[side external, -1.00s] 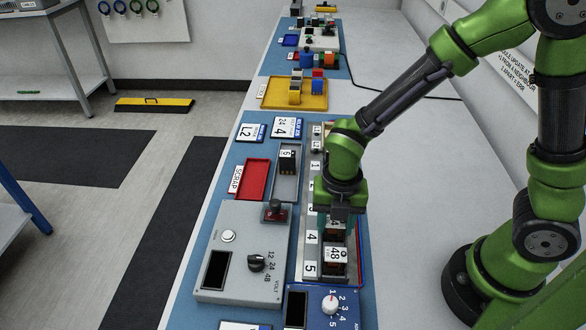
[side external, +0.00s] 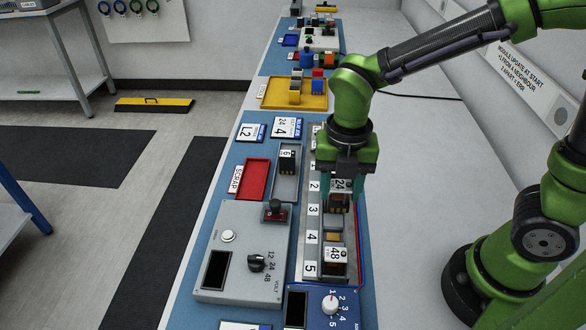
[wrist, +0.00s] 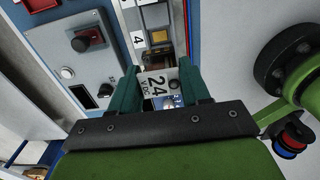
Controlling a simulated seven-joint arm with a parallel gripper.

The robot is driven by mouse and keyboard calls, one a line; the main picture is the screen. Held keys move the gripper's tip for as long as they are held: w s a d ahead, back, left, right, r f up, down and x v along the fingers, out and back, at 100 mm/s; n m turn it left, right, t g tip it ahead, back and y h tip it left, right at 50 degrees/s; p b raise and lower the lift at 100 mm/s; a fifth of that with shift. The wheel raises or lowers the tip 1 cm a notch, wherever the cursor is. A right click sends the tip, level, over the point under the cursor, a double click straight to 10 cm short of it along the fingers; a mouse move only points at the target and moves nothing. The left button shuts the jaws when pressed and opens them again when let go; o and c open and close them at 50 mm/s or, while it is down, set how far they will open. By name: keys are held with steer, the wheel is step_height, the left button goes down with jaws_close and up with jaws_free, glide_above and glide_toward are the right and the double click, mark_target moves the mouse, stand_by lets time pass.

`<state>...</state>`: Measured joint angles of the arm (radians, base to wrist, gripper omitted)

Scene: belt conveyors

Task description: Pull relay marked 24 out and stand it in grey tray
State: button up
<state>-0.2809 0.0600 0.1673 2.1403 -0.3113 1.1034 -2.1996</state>
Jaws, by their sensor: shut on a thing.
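My gripper (side external: 341,188) is shut on the relay marked 24 (side external: 340,186), a dark block with a white label on top. In the wrist view the label (wrist: 156,84) shows between the green fingers. The relay is held upright above the grey rail (side external: 311,256); the exact gap beneath it is hard to tell. A bare yellowish socket (side external: 333,237) shows beside rail number 4. The grey tray (side external: 276,193) lies to the left of the rail. A black relay with a white label (side external: 287,160) stands in its far part; its near part is bare.
The relay marked 48 (side external: 335,255) stands at rail number 5. A red scrap tray (side external: 250,180) is left of the grey tray. A grey control box with a red-based knob (side external: 276,211) stands nearer, and a blue dial box (side external: 328,307) is at the front.

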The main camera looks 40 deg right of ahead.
steer(key=shift+w, duration=0.1)
steer(key=w+d, duration=0.2)
steer(key=w, duration=0.5)
steer(key=w+d, duration=0.1)
steer(key=w, duration=0.6)
steer(key=w+d, duration=0.2)
steer(key=w, duration=0.5)
steer(key=shift+w+d+f, duration=0.1)
steer(key=shift+w+d, duration=0.15)
steer(key=shift+d, duration=0.05)
steer(key=w+d+f, duration=0.2)
steer(key=w+d, duration=0.4)
steer(key=shift+w+f, duration=0.1)
steer(key=shift+f, duration=3.7)
steer(key=shift+f, duration=0.4)
